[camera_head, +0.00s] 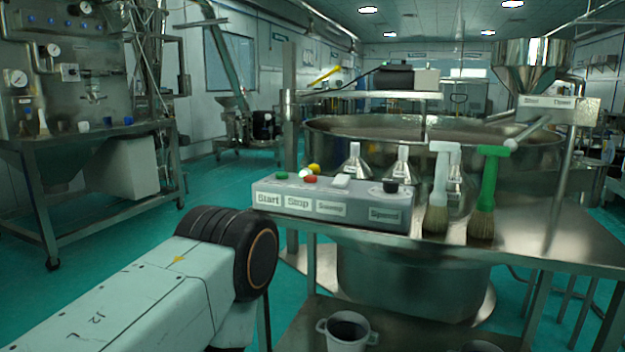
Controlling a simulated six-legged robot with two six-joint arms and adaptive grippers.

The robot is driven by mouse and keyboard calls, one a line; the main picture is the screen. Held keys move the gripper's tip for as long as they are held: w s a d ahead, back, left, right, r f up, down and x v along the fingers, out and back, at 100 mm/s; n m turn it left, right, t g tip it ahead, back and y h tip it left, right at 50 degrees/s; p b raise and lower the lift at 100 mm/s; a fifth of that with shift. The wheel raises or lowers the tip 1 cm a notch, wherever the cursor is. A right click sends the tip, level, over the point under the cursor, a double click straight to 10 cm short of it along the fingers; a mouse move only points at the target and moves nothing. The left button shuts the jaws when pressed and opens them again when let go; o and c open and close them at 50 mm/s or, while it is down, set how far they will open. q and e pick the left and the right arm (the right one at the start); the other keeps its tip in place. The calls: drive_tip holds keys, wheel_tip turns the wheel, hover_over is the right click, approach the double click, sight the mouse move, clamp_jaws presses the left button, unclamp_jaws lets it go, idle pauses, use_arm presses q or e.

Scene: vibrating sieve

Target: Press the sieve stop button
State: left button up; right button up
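A grey control box (335,205) stands on the steel table near the middle of the view. Its front carries labels reading Start, Stop and Speed, plus one I cannot read clearly. The red button (310,179) sits on top above the Stop label (298,201). A green button (281,175) is to its left, above the Start label. My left arm comes in from the lower left, and its black joint is just left of and below the box. I see no fingers of my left gripper. My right gripper is also out of view.
A white switch (341,181), a black knob (390,187) and a yellow button (314,168) are also on the box. Metal funnels (402,166) stand behind it. A white brush (437,195) and a green brush (484,195) stand to its right. The large round sieve (350,128) is behind.

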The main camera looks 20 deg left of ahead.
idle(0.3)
use_arm(q)
clamp_jaws()
idle(0.3)
idle(1.2)
